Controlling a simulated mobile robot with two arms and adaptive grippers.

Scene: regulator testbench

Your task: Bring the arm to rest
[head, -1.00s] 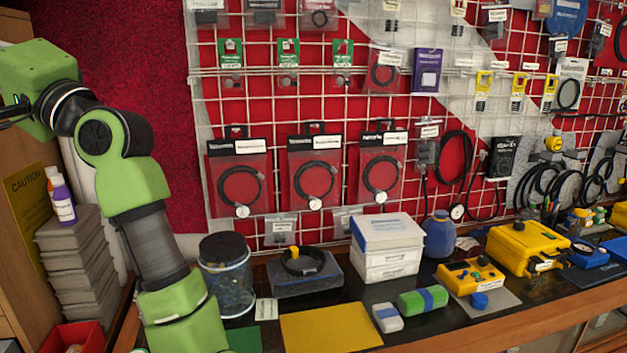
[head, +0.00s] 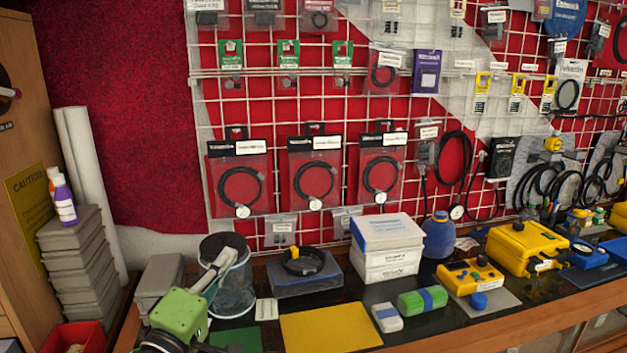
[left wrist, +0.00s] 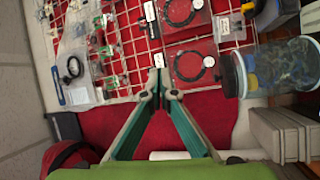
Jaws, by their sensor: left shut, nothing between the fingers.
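My left gripper (head: 222,262) shows at the lower left of the head view, on the green end of my left arm (head: 180,314). Its fingers point up and to the right, in front of the clear jar with a dark lid (head: 236,291). I cannot tell whether they touch the jar. In the left wrist view the fingers (left wrist: 160,84) come together at their tips, with nothing between them. The jar (left wrist: 282,66) lies to their right there. My right gripper is in neither view.
Grey stacked boxes (head: 78,262) and a red bin (head: 75,338) stand at left. Hanging packages (head: 240,180) cover the wire grid behind.

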